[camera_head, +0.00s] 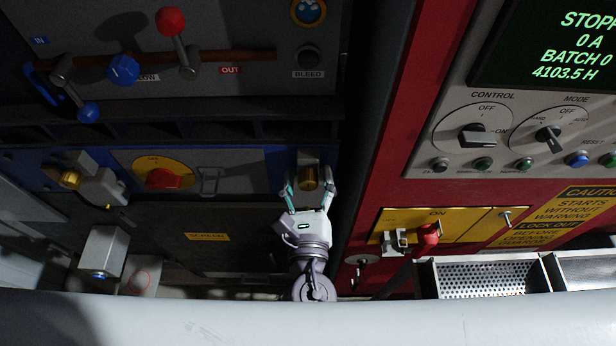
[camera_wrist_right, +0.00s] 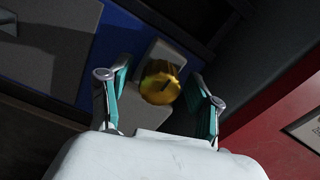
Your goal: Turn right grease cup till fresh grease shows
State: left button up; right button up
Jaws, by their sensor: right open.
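The right grease cup (camera_head: 308,178) is a brass cylinder on a grey block at the right end of the blue panel strip. In the right wrist view the brass cup (camera_wrist_right: 158,84) shows its round face with a dark mark; no fresh grease can be made out. My right gripper (camera_head: 308,188) is open, its teal-padded fingers on either side of the cup. In the wrist view the fingers (camera_wrist_right: 158,92) show visible gaps to the cup. Another brass cup (camera_head: 70,179) sits at the left of the strip. My left gripper is not in view.
A red rotary switch (camera_head: 164,178) on a yellow plate lies left of the cup. Above are a red-knobbed lever (camera_head: 172,22) and blue knobs (camera_head: 123,69). The red cabinet (camera_head: 400,130) stands close on the right, with a perforated tray (camera_head: 484,278) lower down.

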jog(key=c, duration=1.1)
jog(key=shift+c, duration=0.2)
jog(key=shift+m, duration=0.4)
jog(key=m+b, duration=0.1)
jog(key=m, duration=0.3)
jog(key=shift+f+m, duration=0.1)
jog(key=shift+m, duration=0.2)
jog(key=m+b, duration=0.3)
jog(key=m, duration=0.3)
jog(key=shift+m, duration=0.3)
jog(key=o, duration=1.1)
jog(key=shift+o, duration=0.2)
